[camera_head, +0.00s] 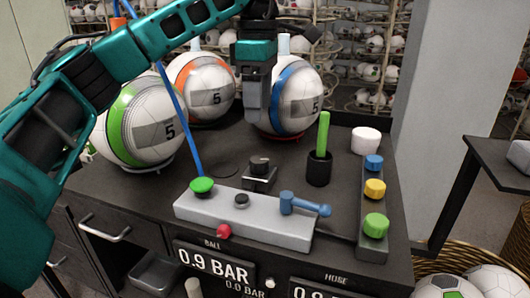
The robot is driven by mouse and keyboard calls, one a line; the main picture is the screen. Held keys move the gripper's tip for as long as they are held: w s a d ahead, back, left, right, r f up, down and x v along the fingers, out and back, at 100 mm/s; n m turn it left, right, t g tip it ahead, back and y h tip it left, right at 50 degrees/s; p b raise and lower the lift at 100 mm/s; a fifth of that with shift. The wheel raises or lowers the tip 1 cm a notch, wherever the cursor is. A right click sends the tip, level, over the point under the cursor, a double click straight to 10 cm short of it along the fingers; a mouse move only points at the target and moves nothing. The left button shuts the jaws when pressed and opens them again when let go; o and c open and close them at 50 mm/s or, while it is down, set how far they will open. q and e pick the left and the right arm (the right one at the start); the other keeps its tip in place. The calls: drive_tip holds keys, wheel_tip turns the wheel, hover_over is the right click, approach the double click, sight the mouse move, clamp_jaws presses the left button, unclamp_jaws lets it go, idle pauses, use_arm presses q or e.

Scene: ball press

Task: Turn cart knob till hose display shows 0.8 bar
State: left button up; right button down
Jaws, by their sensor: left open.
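The black cart knob (260,164) stands on a small square base on the dark cart top (150,190). My left gripper (256,112) is open and points down above the knob, apart from it, in front of the ball with the blue band. The hose display (322,290) is at the bottom edge; its lower part is cut off, so its reading is not certain. The ball display (213,262) reads 0.9 BAR, with a smaller 0.0 BAR below. My right gripper is not in view.
Balls with green (140,125), orange (200,88) and blue (291,97) bands stand behind. A grey panel (255,221) with a blue lever (303,204) lies in front. A black cup (319,169) holds a green stick. A button strip (373,205) runs along the right.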

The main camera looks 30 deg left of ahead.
sight(259, 159)
use_arm(q)
wheel_tip(259, 159, down, 12)
drive_tip(key=shift+r+b, duration=0.2)
drive_tip(key=shift+b, duration=0.2)
drive_tip(key=c, duration=1.1)
